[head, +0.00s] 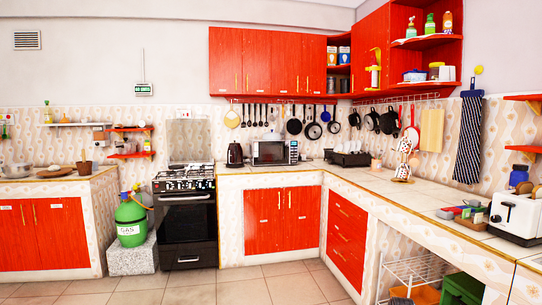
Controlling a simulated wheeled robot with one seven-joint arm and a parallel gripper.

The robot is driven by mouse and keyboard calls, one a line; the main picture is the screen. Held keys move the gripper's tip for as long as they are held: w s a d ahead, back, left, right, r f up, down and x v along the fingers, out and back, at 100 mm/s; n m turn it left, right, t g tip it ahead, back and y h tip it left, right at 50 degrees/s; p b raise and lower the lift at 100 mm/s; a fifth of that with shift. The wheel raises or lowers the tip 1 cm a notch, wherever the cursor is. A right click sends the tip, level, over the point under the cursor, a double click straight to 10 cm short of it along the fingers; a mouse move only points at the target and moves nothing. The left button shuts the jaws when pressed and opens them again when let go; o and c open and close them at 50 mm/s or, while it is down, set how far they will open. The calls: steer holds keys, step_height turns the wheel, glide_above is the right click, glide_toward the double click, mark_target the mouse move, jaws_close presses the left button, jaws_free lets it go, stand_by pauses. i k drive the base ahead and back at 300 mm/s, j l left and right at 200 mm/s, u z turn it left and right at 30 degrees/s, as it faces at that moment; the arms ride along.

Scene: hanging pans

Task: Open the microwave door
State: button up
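The microwave (275,153) stands on the tiled counter against the back wall, under the red wall cabinets. It is small in the head view, with a silver front and a dark door window (270,152). A narrow control strip (293,152) runs down its right side. The door looks shut, though the view is too far away to show its edge or handle clearly. My gripper is not in view.
A black kettle (235,155) stands left of the microwave, and a dark dish rack (348,157) stands to its right. A black stove (185,215) and a green gas cylinder (130,220) are at left. The tiled floor (270,288) in front is clear. A counter with a toaster (514,216) runs along the right.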

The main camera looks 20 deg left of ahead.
mark_target(272, 153)
steer(key=i+j+z, duration=0.45)
steer(key=i+j, duration=1.65)
steer(key=j, duration=0.1)
